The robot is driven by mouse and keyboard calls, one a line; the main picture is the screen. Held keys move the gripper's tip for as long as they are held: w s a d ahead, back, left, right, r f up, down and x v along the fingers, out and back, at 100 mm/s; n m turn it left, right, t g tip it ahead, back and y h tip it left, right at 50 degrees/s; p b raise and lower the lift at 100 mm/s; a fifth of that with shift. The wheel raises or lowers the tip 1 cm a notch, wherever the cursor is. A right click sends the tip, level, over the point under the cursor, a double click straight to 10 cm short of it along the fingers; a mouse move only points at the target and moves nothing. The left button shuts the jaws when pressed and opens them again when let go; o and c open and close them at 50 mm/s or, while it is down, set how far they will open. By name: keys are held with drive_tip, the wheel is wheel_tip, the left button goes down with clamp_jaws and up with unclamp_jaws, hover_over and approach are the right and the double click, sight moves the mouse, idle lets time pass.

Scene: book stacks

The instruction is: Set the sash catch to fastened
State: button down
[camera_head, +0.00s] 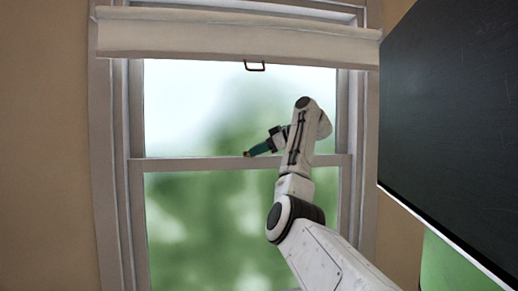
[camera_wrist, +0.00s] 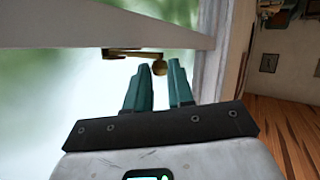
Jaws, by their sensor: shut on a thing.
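The brass sash catch (camera_wrist: 124,53) is on the pale meeting rail (camera_wrist: 60,28) of the window in the wrist view. Its arm lies roughly along the rail's edge and ends in a round knob (camera_wrist: 159,69). My gripper (camera_wrist: 159,66) has its two teal fingers on either side of the knob, shut on it. In the head view my gripper (camera_head: 256,149) reaches left to the meeting rail (camera_head: 205,163). The catch is too small and too covered there to make out. Whether it is fastened I cannot tell.
A pale blind (camera_head: 225,38) with a dark pull (camera_head: 254,67) hangs above across the window. A large dark panel (camera_head: 455,120) stands close on the right in the head view. A wooden floor (camera_wrist: 290,130) shows in the wrist view.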

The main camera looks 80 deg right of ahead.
drive_tip(key=c, duration=1)
unclamp_jaws()
drive_tip(key=shift+b+v, duration=2.05)
drive_tip(key=shift+v, duration=3.35)
drive_tip(key=shift+f, duration=0.1)
